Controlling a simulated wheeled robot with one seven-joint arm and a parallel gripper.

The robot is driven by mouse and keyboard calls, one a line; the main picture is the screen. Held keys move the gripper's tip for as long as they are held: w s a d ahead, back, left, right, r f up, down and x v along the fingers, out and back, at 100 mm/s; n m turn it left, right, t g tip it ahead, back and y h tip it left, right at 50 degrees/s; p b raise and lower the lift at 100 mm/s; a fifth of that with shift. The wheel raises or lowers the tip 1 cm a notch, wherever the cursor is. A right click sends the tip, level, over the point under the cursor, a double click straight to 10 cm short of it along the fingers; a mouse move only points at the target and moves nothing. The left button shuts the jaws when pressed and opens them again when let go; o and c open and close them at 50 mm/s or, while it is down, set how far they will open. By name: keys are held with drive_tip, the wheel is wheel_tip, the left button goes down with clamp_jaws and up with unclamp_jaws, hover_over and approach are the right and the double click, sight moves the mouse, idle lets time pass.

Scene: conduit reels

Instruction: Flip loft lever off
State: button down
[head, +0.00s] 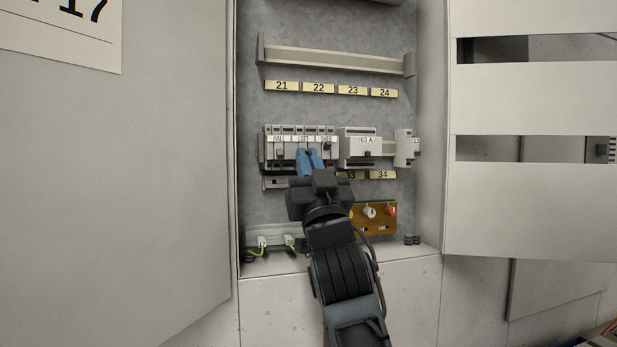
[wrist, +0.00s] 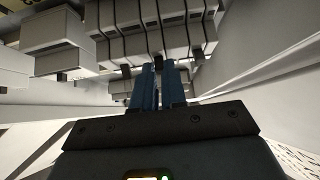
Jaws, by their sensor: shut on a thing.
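A row of grey breakers sits on the middle rail of the open cabinet, with labels reading HALL, LOFT and a third I cannot read clearly. My gripper (head: 309,157) has its blue fingers up against the row, below the LOFT label (head: 303,139). In the wrist view the fingers (wrist: 158,72) are closed around the small black loft lever (wrist: 158,62), the middle one of three. The hall lever (wrist: 197,56) and the third lever (wrist: 125,71) stand free on either side. The fingers hide most of the loft lever in the head view.
A 63 A unit (head: 361,147) stands right of the breakers on the same rail. An empty rail (head: 335,61) runs above. A brown board (head: 374,217) with knobs is below right. Cabinet doors stand open at left (head: 120,190) and right (head: 530,200).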

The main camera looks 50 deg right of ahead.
idle(0.3)
drive_tip(key=c, duration=1.2)
unclamp_jaws()
drive_tip(key=shift+b+v, duration=1.35)
drive_tip(key=shift+v, duration=2.6)
drive_tip(key=shift+w+f, duration=0.1)
